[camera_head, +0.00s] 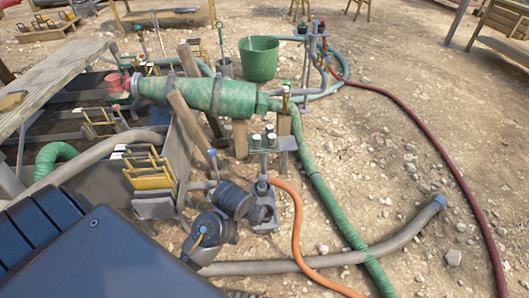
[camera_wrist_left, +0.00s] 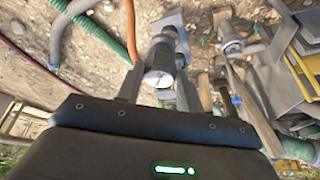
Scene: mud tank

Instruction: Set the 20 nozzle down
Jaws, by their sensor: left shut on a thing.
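My left gripper (camera_wrist_left: 158,88) is shut on a short grey metal cylinder (camera_wrist_left: 158,75), which I take to be the 20 nozzle. Its pale round end faces the left wrist camera; I cannot read a marking on it. A grey metal plate with a fitting (camera_wrist_left: 172,20) lies just beyond it in that view; I cannot tell whether they touch. In the head view I cannot pick out the left fingertips or the nozzle. A small stand (camera_head: 262,150) with pale-topped upright pieces is behind the work area. My right gripper is not in view.
An orange hose (camera_head: 297,225) runs from a grey metal fitting (camera_head: 263,215). A green hose (camera_head: 320,190) and a grey hose (camera_head: 400,238) cross the stony ground. Yellow-edged plates (camera_head: 150,172) stand beside the tank at left. The ground at right is mostly open, crossed by a red hose (camera_head: 440,150).

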